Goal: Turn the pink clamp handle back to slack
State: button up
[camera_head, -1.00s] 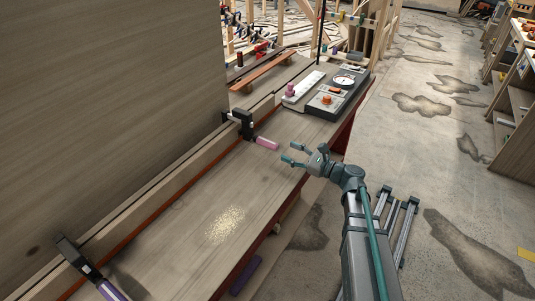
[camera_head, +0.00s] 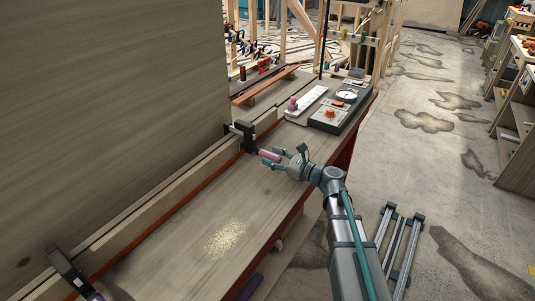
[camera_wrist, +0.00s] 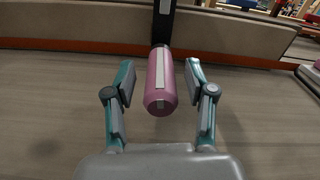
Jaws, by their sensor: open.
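The pink clamp handle (camera_wrist: 160,92) points toward the wrist camera, between the two fingers of my gripper (camera_wrist: 160,90). The fingers are open, with a visible gap on each side of the handle. In the head view, the pink handle (camera_head: 270,156) sticks out to the right from its black clamp (camera_head: 246,136), and my gripper (camera_head: 276,160) is around its free end. The clamp sits on the long wooden strip at the foot of the tall panel. The far end of the handle meets the dark clamp bar (camera_wrist: 163,25). The fingers hide part of the handle in the head view.
A second clamp with a purple handle (camera_head: 97,297) is at the lower left. A control box (camera_head: 342,108) with a gauge and an orange knob stands behind my gripper. Sawdust (camera_head: 225,239) lies on the bench. The tall wooden panel (camera_head: 110,110) borders the left.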

jog(key=shift+x, duration=1.2)
grip_shut()
